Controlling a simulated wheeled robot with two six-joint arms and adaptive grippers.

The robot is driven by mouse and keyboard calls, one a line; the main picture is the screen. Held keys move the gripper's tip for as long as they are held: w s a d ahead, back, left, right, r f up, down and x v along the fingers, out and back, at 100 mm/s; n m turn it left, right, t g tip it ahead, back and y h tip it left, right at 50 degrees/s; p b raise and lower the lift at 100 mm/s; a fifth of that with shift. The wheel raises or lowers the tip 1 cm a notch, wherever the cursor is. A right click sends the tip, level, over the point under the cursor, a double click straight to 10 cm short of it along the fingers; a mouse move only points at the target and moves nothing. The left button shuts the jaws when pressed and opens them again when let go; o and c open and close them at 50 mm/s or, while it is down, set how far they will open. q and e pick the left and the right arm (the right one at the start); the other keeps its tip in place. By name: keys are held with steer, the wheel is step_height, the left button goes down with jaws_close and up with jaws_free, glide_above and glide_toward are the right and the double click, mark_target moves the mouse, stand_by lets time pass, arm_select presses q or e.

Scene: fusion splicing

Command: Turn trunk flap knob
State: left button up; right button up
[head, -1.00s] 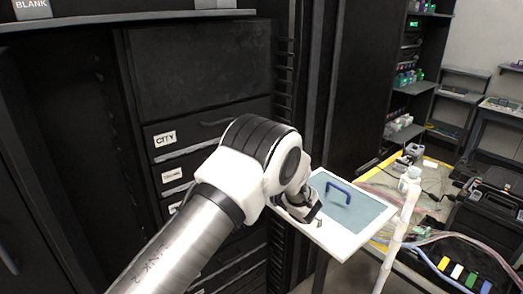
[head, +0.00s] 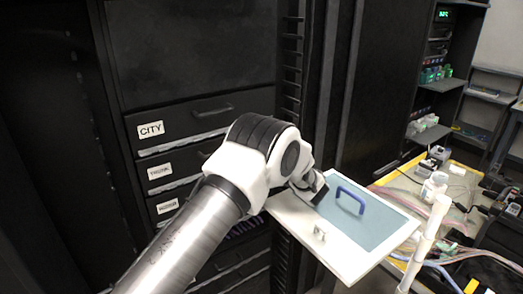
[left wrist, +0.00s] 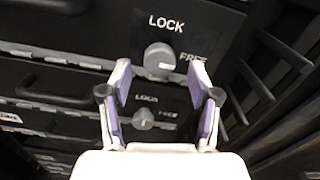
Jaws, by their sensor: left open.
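In the left wrist view, my left gripper (left wrist: 162,82) is open and empty, its two purple-lined fingers spread. A round grey knob (left wrist: 158,58) sits between and just past the fingertips, between the words LOCK and FREE; no contact shows. A second grey knob (left wrist: 143,118), also marked LOCK and FREE, shows on the flap below, between the fingers. In the head view, the left gripper (head: 310,188) is partly hidden by my arm, at the right side of the labelled flaps. The top label reads CITY (head: 151,129); the lower labels are too small to read surely. My right gripper does not show.
A white-framed panel (head: 345,268) with a blue handle (head: 350,198) lies close right of the left gripper. A yellow-edged bench (head: 465,170) with cables and small items is farther right. Dark rack posts (head: 290,75) stand behind the gripper.

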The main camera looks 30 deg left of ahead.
arm_select(q)
steer(key=shift+x, duration=1.05)
steer(key=shift+d, duration=0.1)
steer(key=shift+c, duration=0.7)
steer(key=c, duration=1)
